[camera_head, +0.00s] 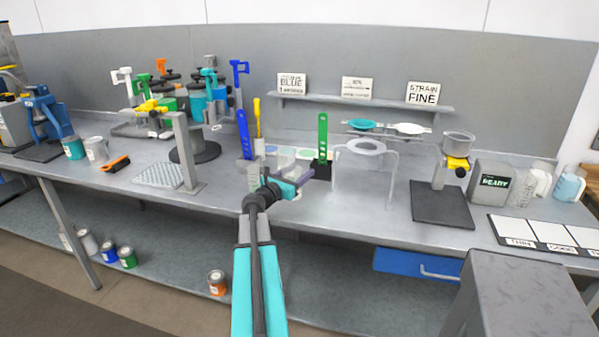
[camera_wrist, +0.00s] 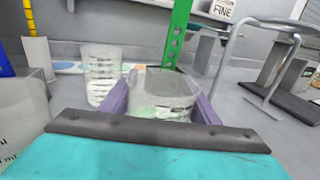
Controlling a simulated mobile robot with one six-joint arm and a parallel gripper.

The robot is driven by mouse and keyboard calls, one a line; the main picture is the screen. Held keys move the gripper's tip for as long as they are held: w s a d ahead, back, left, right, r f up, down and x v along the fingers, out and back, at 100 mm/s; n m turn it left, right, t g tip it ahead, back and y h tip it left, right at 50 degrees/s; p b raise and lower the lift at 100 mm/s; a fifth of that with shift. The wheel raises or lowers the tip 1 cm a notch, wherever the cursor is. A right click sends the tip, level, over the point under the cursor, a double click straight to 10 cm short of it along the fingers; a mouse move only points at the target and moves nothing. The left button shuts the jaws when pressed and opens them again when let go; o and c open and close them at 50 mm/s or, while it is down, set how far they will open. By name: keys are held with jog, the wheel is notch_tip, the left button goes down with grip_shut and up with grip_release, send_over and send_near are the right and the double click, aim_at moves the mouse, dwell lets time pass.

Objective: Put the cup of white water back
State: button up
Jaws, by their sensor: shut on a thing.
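In the wrist view, my gripper (camera_wrist: 163,98) has its two purple fingers on either side of a clear, squarish cup (camera_wrist: 165,82) with a pale, whitish lower part and dark print. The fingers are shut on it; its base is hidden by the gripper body. In the head view, my gripper (camera_head: 300,182) is low over the middle of the bench, beside the dark foot of a green perforated stick (camera_head: 323,135). I cannot tell whether the held cup touches the bench. Another clear cup (camera_wrist: 102,72) with printed marks stands just left of it in the wrist view.
A larger clear container (camera_wrist: 22,115) is close at the left in the wrist view. A blue stick (camera_head: 243,135) and a yellow-handled tool (camera_head: 257,118) stand left of my gripper. A wire-legged ring stand (camera_head: 366,147) is at the right. Bare bench lies before the dark scale-like plate (camera_head: 442,205).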

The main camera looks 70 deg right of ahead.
jog(key=o, duration=0.9)
jog(key=shift+f, duration=0.1)
jog(key=o, duration=0.4)
jog(key=shift+r, duration=0.2)
jog(key=shift+b+v, duration=0.8)
jog(key=shift+v, duration=5.25)
